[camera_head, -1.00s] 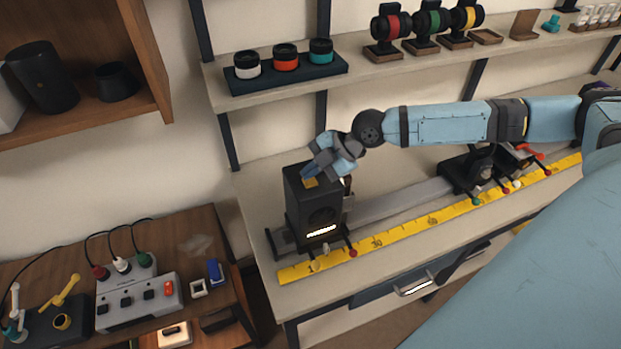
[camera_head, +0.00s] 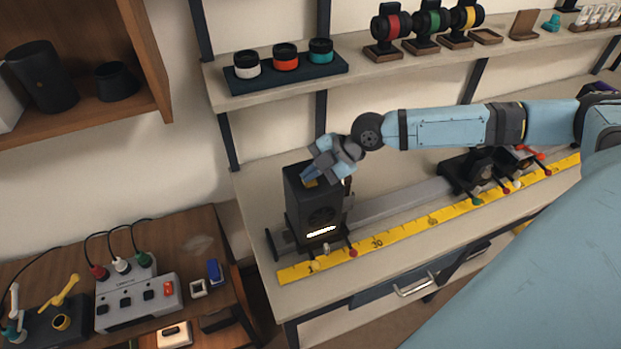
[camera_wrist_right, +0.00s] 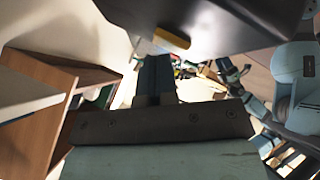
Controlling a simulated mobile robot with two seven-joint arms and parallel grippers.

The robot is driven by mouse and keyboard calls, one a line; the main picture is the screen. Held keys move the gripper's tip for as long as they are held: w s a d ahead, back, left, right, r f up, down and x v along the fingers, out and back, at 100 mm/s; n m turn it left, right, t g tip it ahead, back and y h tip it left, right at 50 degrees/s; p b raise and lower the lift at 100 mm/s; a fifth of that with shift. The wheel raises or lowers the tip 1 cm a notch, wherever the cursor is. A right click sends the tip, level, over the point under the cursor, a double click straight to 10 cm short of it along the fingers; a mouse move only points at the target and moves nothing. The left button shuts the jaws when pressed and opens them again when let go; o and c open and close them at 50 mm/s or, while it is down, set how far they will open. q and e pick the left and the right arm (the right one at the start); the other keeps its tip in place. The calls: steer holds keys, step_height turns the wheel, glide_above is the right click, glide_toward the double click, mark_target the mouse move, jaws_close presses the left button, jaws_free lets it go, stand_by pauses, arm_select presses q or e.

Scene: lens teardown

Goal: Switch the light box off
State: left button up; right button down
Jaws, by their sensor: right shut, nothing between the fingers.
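The black light box (camera_head: 313,212) stands upright at the left end of the rail on the bench. Its lower front slots glow bright. A small yellow switch (camera_head: 311,183) sits on its top. My right gripper (camera_head: 308,174) is shut and empty, its fingertips right at the switch; I cannot tell whether they touch it. In the right wrist view the light box (camera_wrist_right: 215,18) fills the top as a dark shape with the yellow switch (camera_wrist_right: 172,38) on it, close to the tips of my shut fingers (camera_wrist_right: 154,62). My left gripper is out of view.
A yellow ruler (camera_head: 405,234) runs along the bench in front of the rail (camera_head: 400,200). A dark carriage (camera_head: 467,172) sits farther right. The shelf above holds three ringed lenses on a tray (camera_head: 290,79). A grey control box (camera_head: 138,302) stands on the lower left table.

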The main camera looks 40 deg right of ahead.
mark_target(311, 183)
stand_by(0.3)
steer(key=shift+r+p, duration=0.45)
step_height(311, 183, up, 6)
steer(key=p, duration=0.5)
stand_by(0.5)
